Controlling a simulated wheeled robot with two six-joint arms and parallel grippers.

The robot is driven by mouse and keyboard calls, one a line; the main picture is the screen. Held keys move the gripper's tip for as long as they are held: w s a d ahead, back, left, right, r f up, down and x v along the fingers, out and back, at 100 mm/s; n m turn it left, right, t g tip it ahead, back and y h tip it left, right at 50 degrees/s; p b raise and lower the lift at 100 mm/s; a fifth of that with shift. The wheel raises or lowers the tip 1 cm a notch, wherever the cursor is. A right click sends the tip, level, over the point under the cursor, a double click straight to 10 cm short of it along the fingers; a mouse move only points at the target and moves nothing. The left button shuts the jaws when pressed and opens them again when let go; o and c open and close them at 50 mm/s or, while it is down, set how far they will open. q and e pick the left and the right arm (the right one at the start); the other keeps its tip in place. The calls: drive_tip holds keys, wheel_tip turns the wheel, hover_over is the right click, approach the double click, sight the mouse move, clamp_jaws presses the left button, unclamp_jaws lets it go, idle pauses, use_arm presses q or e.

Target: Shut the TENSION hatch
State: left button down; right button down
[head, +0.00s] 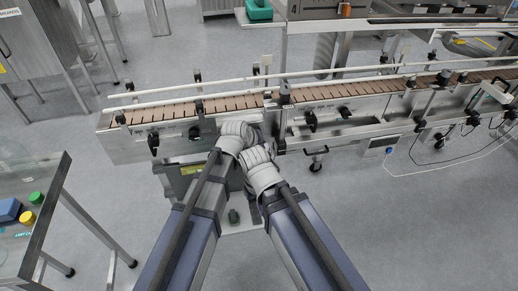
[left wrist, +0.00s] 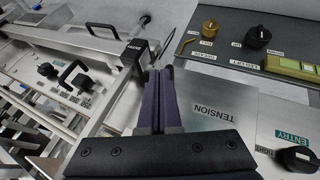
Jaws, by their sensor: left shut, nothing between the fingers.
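A pale grey plate with the TENSION label (left wrist: 213,110), upside down, fills the right middle of the left wrist view. I cannot tell how far the hatch stands open. My left gripper (left wrist: 159,78) is shut and empty, with its dark fingers just left of the labelled plate. I cannot tell whether they touch it. In the head view both my arms reach to the machine cabinet (head: 190,171) below the conveyor, and their wrists hide the fingers and the hatch. My right gripper's fingers show in neither view.
In the left wrist view a black knob (left wrist: 298,158) sits by the ENTRY label, and a dark control panel (left wrist: 220,50) with knobs lies at upper right. A black handle (left wrist: 102,29) is at upper left. In the head view the conveyor (head: 330,93) runs behind my wrists.

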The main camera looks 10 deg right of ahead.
use_arm(q)
drive_tip(key=shift+w+d, duration=0.2)
drive_tip(key=shift+w, duration=0.3)
idle(0.3)
drive_tip(key=p+v, duration=0.6)
drive_tip(key=v, duration=0.1)
drive_tip(key=shift+s+a+r, duration=0.15)
drive_tip(key=shift+s+r, duration=0.05)
drive_tip(key=shift+r, duration=0.15)
drive_tip(key=shift+a, duration=0.1)
